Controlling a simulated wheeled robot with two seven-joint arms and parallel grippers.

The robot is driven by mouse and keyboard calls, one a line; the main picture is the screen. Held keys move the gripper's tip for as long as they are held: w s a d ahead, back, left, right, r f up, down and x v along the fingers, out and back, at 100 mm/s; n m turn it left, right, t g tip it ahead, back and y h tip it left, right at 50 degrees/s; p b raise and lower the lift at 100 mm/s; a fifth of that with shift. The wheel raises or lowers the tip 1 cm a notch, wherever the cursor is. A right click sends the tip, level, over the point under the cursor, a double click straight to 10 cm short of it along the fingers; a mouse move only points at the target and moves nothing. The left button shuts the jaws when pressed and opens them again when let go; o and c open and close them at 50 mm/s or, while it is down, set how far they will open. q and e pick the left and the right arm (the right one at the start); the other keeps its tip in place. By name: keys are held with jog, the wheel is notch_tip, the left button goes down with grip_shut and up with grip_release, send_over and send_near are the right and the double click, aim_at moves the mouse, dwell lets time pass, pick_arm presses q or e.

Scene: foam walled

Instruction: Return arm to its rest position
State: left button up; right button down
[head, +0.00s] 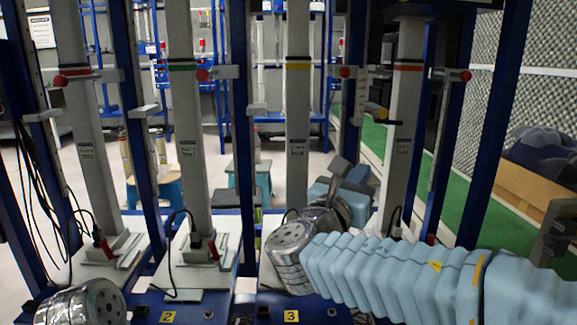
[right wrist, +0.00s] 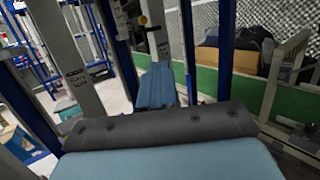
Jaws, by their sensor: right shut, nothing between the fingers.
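My right arm, in a pale blue ribbed cover, reaches in from the right in the head view. It ends in shiny metal joints and my right gripper (head: 343,178), a small grey and blue shape in front of the grey posts. The right gripper is shut and empty. In the right wrist view my blue and dark grey hand parts fill the bottom and middle. A shiny metal joint of my left arm shows at the bottom left of the head view. My left gripper is not in view.
Several upright grey posts (head: 297,130) and blue frame columns (head: 242,140) stand close in front on blue bases. Black cables (head: 38,190) hang at the left. A blue stool (head: 160,188) stands behind. A wooden box (head: 535,178) with dark bundles sits at the right by green floor (head: 490,205).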

notch_tip(320, 180, down, 35)
jog(key=d+m+g+y+p, duration=0.2)
jog(key=m+g+y+p, duration=0.15)
jog(key=g+y, duration=0.45)
jog(key=s+a+f+m+g+y+p, duration=0.2)
jog(key=s+f+m+g+y, duration=0.5)
jog(key=s+f+m, duration=1.4)
notch_tip(320, 180, down, 2)
jog(key=m+g+p, duration=0.1)
jog(key=m, duration=0.5)
jog(key=shift+a+m, duration=0.35)
jog(key=shift+a, duration=0.05)
